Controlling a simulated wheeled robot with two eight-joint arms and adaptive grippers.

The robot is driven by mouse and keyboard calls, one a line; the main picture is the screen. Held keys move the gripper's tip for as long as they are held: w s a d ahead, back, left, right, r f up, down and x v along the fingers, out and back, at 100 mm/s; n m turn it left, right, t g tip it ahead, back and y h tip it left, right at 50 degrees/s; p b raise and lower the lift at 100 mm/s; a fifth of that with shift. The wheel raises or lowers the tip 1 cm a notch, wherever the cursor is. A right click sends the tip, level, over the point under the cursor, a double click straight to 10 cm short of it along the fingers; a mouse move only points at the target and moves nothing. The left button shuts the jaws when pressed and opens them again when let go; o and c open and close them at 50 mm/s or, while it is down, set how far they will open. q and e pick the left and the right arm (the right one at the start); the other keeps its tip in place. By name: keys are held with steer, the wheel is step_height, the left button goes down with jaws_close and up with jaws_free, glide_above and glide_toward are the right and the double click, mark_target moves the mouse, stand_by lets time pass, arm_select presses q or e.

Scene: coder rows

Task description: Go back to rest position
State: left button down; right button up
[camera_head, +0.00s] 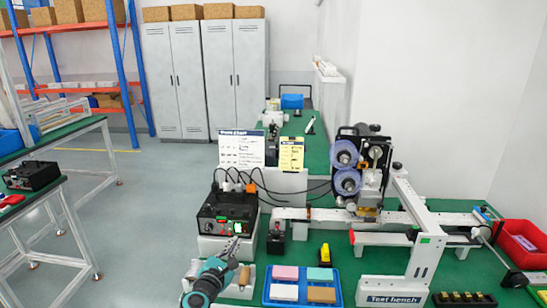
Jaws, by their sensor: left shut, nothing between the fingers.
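My left gripper (233,244) shows at the lower middle, with a teal body and grey fingers pointing up and slightly right. Its fingers are shut with nothing between them. In the picture it lies in front of the black control box (226,208) and to the left of the blue tray (266,298). I cannot tell whether it touches anything beneath it. My right gripper is not in view.
The blue tray holds several coloured blocks. The coder machine (362,165) stands behind it on a white conveyor frame (405,240). A yellow-and-black item (325,254) stands behind the tray. A red bin (520,240) is at the right. Cables run behind the control box.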

arm_select(q)
steer(key=s+d+r+m+g+h, duration=0.15)
steer(key=s+d+m+g, duration=0.35)
steer(key=s+m, duration=0.85)
steer(key=s+a+f+m+g+y, duration=0.2)
steer(key=s+a+f+m, duration=0.1)
steer(key=s+m, duration=0.4)
steer(key=s+a+f+m+g+y, duration=0.2)
steer(key=s+a+f+m, duration=0.1)
steer(key=s+m, duration=0.4)
steer(key=s, duration=0.3)
steer(key=shift+s+a+g+y, duration=0.25)
steer(key=shift+s+g+y, duration=0.05)
steer(key=shift+s+y, duration=0.05)
